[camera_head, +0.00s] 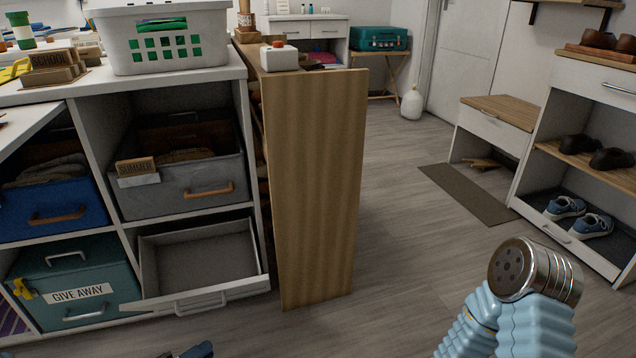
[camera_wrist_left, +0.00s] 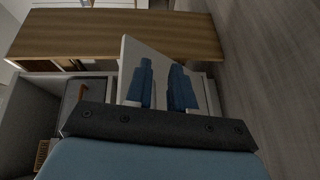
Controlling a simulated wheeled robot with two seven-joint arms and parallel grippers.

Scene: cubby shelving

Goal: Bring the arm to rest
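My left gripper (camera_head: 184,353) shows only as dark blue fingertips at the bottom edge of the head view, below the pulled-out white drawer (camera_head: 198,261). In the left wrist view the two blue fingers of the left gripper (camera_wrist_left: 162,88) stand apart with nothing visible between them. The white drawer front (camera_wrist_left: 137,55) lies behind them; I cannot tell the exact distance. The drawer looks empty inside. A light blue ribbed arm with a silver joint (camera_head: 535,270), mine, comes up at the lower right of the head view. Its gripper is out of view.
A grey bin (camera_head: 180,196), a blue bin (camera_head: 55,207) and a teal "GIVE AWAY" box (camera_head: 80,280) fill the cubbies. A wooden end panel (camera_head: 313,185) stands right of the drawer. Shoe shelving (camera_head: 580,160) is at right. Open floor (camera_head: 420,270) lies between.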

